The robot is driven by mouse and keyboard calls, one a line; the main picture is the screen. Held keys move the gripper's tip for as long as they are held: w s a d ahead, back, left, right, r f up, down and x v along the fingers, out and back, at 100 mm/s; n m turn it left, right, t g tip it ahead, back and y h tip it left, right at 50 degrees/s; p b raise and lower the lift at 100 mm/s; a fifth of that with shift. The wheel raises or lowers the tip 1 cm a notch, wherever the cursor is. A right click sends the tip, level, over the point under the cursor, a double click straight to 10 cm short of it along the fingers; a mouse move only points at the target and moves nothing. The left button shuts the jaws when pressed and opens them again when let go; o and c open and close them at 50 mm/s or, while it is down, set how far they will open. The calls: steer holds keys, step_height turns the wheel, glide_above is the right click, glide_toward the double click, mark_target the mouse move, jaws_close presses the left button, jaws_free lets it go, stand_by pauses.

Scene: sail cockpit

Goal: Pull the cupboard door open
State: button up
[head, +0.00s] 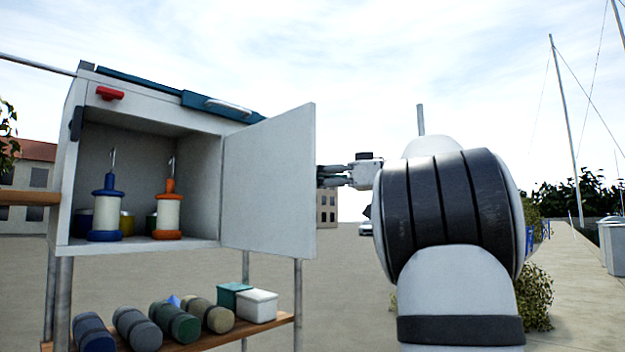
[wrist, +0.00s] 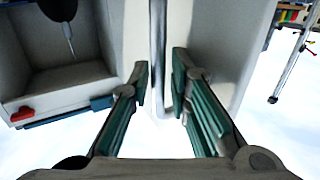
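The white cupboard (head: 70,170) stands at the left in the head view, with its door (head: 268,180) swung wide open to the right. The open inside of the cupboard also shows at the left of the wrist view (wrist: 50,95). My gripper (head: 328,176) is at the door's free edge, partly hidden behind it in the head view. In the wrist view its two green-padded fingers (wrist: 160,68) are apart, one on each side of the door's grey bar handle (wrist: 158,45). I cannot tell whether either finger touches the handle.
Inside the cupboard stand a blue-and-white spool (head: 107,212) and an orange-and-white spool (head: 168,212), each with a hook on top. A lower wooden shelf (head: 215,338) holds several dark rolls and two small boxes (head: 258,305). The paved ground right of the door is open.

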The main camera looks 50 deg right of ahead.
steer(key=v, duration=1.2)
stand_by(0.4)
